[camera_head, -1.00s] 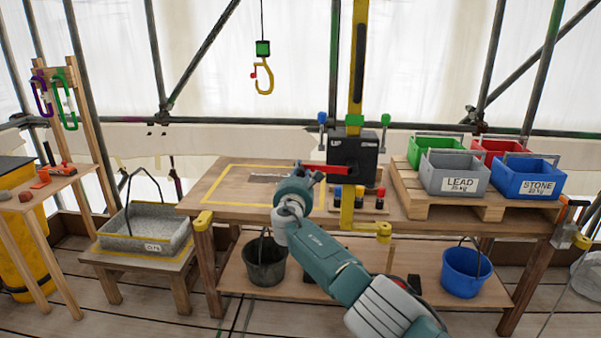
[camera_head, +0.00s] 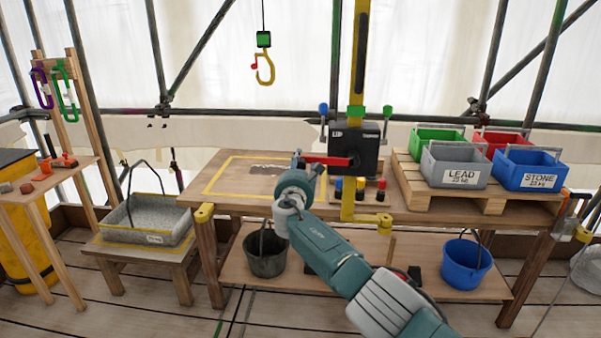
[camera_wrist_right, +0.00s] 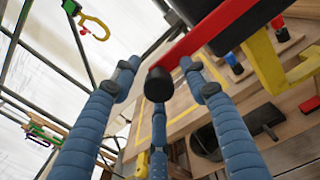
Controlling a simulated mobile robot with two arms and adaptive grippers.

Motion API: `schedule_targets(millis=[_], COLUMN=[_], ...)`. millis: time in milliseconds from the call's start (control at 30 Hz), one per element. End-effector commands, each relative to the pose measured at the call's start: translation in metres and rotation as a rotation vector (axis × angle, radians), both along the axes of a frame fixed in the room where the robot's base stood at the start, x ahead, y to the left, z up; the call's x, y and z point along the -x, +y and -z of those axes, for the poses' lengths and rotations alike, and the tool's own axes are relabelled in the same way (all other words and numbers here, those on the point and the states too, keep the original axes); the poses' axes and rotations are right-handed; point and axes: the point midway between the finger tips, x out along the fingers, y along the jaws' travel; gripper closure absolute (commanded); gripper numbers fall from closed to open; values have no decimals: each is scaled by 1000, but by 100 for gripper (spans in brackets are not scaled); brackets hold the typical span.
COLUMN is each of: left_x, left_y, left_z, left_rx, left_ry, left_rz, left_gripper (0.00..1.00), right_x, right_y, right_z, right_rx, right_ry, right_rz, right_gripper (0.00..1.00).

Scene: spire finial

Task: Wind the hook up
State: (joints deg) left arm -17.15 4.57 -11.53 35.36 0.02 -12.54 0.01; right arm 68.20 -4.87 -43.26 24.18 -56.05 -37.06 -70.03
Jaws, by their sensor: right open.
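The yellow hook (camera_head: 265,70) hangs in the air below a green block (camera_head: 263,39) on a thin line, left of the yellow mast (camera_head: 359,60). It also shows in the right wrist view (camera_wrist_right: 95,27). The black winch box (camera_head: 366,150), marked "UP", sits on the mast. A red crank arm (camera_head: 328,161) points left from it. In the right wrist view, the crank (camera_wrist_right: 215,32) ends in a black knob (camera_wrist_right: 158,85). My right gripper (camera_head: 308,163) is open, its fingers apart around the knob (camera_wrist_right: 160,85); I cannot tell whether they touch it.
The workbench (camera_head: 235,203) holds a yellow-outlined area, several small coloured pegs and a pallet (camera_head: 480,199) with LEAD (camera_head: 455,165) and STONE (camera_head: 530,170) crates. Buckets stand on the lower shelf. A grey stone trough (camera_head: 146,218) stands left. Air around the hook is clear.

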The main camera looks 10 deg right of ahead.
Motion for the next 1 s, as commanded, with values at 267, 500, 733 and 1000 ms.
schedule_targets(millis=[267, 500, 733, 1000], left_x=[-1, -1, -1, -1], left_y=[0, 0, 0, 0], left_z=[0, 0, 0, 0], left_rx=[-1, -1, -1, -1], left_ry=[-1, -1, -1, -1], left_rz=[-1, -1, -1, -1], left_gripper=[60, 60, 60, 60], right_x=[17, 47, 83, 111], right_y=[7, 12, 22, 29], right_z=[3, 2, 2, 2], right_rx=[-5, -2, -2, 0], right_ry=[-1, -1, 2, 3], right_rz=[-3, 0, 0, 3], right_gripper=[56, 56, 56, 56])
